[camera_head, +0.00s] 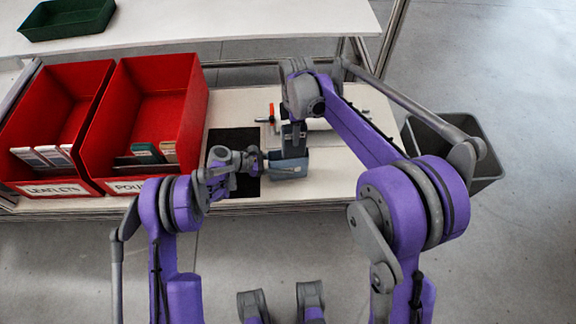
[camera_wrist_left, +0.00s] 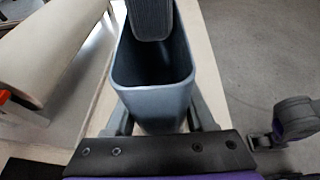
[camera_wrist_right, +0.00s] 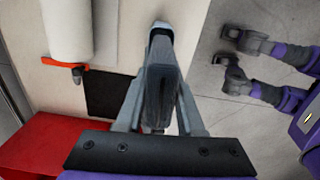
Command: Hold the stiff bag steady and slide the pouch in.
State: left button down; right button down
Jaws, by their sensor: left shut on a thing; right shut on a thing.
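The stiff bag (camera_head: 290,168) is a blue-grey, open-topped box on the worktable, right of the black mat. My left gripper (camera_head: 264,163) is shut on its left side; the left wrist view shows the bag (camera_wrist_left: 155,101) with its mouth open. My right gripper (camera_head: 293,142) is above the bag, pointing down, shut on the dark grey pouch. In the right wrist view the pouch (camera_wrist_right: 160,88) is between the fingers and hides most of the bag. In the left wrist view a ribbed dark grey piece, seemingly the pouch (camera_wrist_left: 151,18), overlaps the far part of the mouth; its depth is unclear.
Two red bins, labelled leaflets (camera_head: 22,128) and pouches (camera_head: 100,130), stand left of the black mat (camera_head: 232,140). A pale roll (camera_wrist_left: 50,45) with a red-orange part lies behind the bag. A grey waste bin (camera_head: 487,170) stands right of the table.

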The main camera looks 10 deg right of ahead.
aim_at(294, 148)
jog(key=shift+f, duration=3.65)
jog(key=shift+c, duration=2.2)
grip_release()
jog(key=shift+r, duration=0.1)
notch_tip(294, 148, up, 12)
jog(key=shift+f, duration=0.1)
